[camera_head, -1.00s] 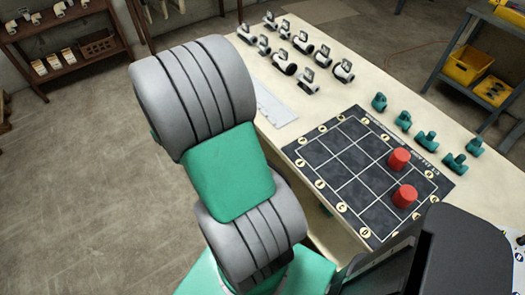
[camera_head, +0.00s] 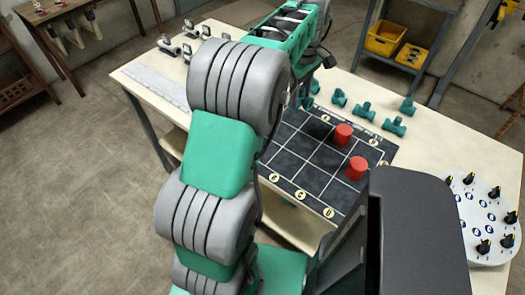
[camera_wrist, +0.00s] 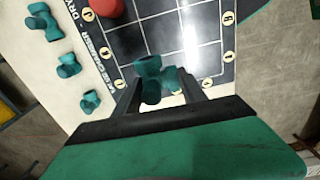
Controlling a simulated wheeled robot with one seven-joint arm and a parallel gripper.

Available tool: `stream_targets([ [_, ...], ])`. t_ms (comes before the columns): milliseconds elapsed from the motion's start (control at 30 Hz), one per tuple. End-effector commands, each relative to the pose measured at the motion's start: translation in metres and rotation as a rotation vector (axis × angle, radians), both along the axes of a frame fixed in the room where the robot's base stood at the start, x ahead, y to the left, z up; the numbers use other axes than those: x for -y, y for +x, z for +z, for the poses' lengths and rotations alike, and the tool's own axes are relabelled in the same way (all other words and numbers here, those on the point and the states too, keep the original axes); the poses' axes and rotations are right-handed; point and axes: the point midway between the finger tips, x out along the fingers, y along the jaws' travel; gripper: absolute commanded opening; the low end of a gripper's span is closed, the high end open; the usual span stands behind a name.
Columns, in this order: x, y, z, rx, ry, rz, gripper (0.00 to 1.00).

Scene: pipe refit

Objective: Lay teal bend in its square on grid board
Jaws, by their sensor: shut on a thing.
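My gripper (camera_wrist: 160,84) is shut on a teal bend (camera_wrist: 150,68) in the wrist view. The bend sits between the fingertips, in front of the dark grid board (camera_wrist: 178,45); its exact height above the board cannot be told. In the head view the grid board (camera_head: 301,157) lies on the table, and my arm reaches over its far left end. The gripper's tips and the held bend are mostly hidden there behind my arm.
Two red cylinders (camera_head: 343,135) (camera_head: 357,168) stand on the board's right part. Several teal fittings (camera_head: 363,110) lie along its far side. Grey-white fittings (camera_head: 168,45) stand at the table's far left. A white round panel with knobs (camera_head: 484,222) is at the right.

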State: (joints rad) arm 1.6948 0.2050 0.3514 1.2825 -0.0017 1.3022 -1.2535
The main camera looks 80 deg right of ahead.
Motion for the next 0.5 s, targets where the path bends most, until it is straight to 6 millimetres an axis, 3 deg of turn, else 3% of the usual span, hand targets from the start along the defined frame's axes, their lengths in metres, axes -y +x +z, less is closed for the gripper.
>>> stream_targets([
  [333,-0.064,0.062,-0.036,0.0,0.001,0.006,0.08],
  [500,-0.086,0.082,-0.074,0.0,0.002,0.003,0.08],
])
